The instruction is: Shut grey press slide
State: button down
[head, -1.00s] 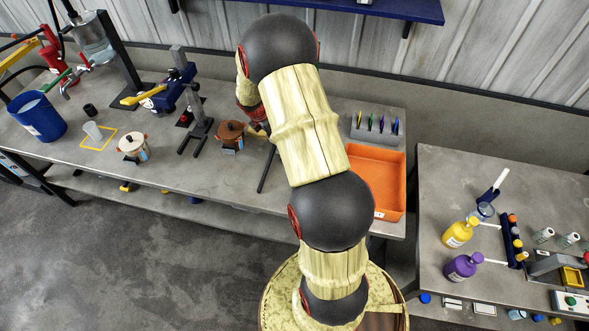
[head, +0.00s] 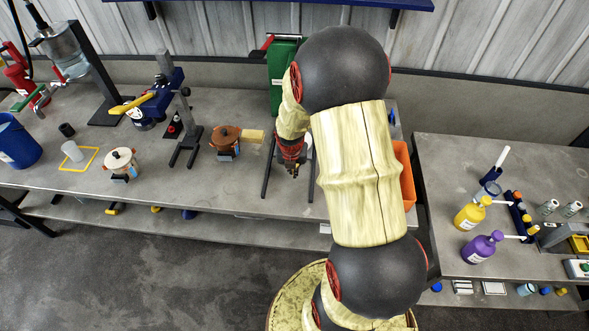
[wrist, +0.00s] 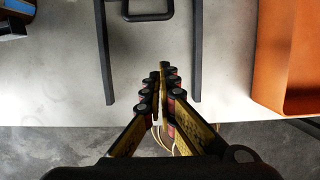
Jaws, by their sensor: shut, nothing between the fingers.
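A green press body (head: 283,75) with a red lever stands at the back of the long bench, partly behind my arm. Its two dark legs (wrist: 195,60) reach forward along the bench top. In the wrist view a dark loop-shaped handle (wrist: 149,16) shows between the legs at the top edge; it looks like the slide's pull. The rest of the slide is out of view or hidden by my arm. My gripper (head: 292,172) is shut and empty, near the bench's front edge. In the wrist view its fingertips (wrist: 163,68) point towards the handle, apart from it.
A brown-lidded pot (head: 225,138) stands left of the legs. An orange tray (wrist: 290,60) lies to the right, partly behind my arm in the head view. A second bench with yellow (head: 470,217) and purple (head: 481,247) bottles stands further right.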

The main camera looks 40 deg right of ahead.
aim_at(294, 182)
jog(key=b+x, duration=0.3)
jog(key=x, duration=0.5)
jog(key=shift+f, duration=0.4)
jog(key=shift+w+d+r, duration=0.2)
jog(key=shift+w+d, duration=0.2)
jog(key=shift+d, duration=0.1)
jog(key=shift+w+d+r, duration=0.2)
jog(key=shift+w+d, duration=0.15)
jog(key=shift+d, duration=0.15)
jog(key=shift+w+d+r, duration=0.2)
jog(key=shift+w+d, duration=0.25)
jog(key=shift+d, duration=0.05)
jog(key=shift+r, duration=0.1)
